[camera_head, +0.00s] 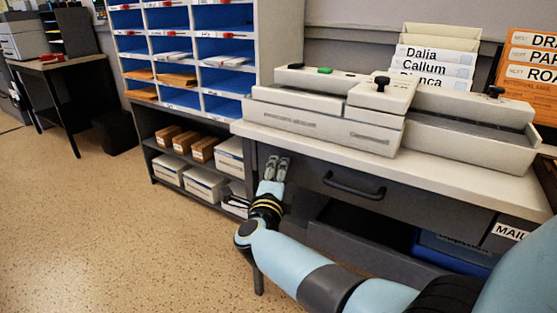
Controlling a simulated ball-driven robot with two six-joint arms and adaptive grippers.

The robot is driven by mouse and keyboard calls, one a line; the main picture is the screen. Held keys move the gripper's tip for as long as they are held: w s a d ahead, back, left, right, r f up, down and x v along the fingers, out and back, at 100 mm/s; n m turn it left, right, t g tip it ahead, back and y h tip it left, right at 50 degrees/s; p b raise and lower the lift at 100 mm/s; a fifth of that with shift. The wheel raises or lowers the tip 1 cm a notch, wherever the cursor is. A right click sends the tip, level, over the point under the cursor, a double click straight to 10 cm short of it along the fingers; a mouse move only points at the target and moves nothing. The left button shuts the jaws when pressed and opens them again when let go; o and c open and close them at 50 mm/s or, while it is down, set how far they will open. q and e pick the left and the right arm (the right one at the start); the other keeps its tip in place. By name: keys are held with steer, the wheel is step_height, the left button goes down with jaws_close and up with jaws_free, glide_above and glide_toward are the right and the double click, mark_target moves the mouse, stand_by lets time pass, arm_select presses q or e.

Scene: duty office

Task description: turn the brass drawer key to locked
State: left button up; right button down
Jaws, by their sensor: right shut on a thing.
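My right gripper (274,169) is at the left end of the dark drawer front (315,178), just under the pale worktop. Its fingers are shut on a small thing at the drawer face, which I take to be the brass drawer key. The key itself is hidden by the fingers, so I cannot tell which way it is turned. The drawer looks closed, and its black bar handle (354,188) is to the right of the gripper. My left gripper is not in view.
A pale machine (320,122) stands on the worktop (455,172), with name-labelled folders behind it. A blue-backed pigeonhole rack (190,50) and a shelf of boxes are at the left. A blue bin (450,250) sits under the desk. The speckled floor at left is clear.

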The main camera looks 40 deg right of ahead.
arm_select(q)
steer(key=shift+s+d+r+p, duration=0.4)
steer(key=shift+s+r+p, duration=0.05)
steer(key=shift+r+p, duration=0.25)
arm_select(e)
steer(key=shift+r+n, duration=0.1)
steer(key=shift+n, duration=0.5)
steer(key=c, duration=1)
jaws_free()
steer(key=shift+w+a, duration=0.1)
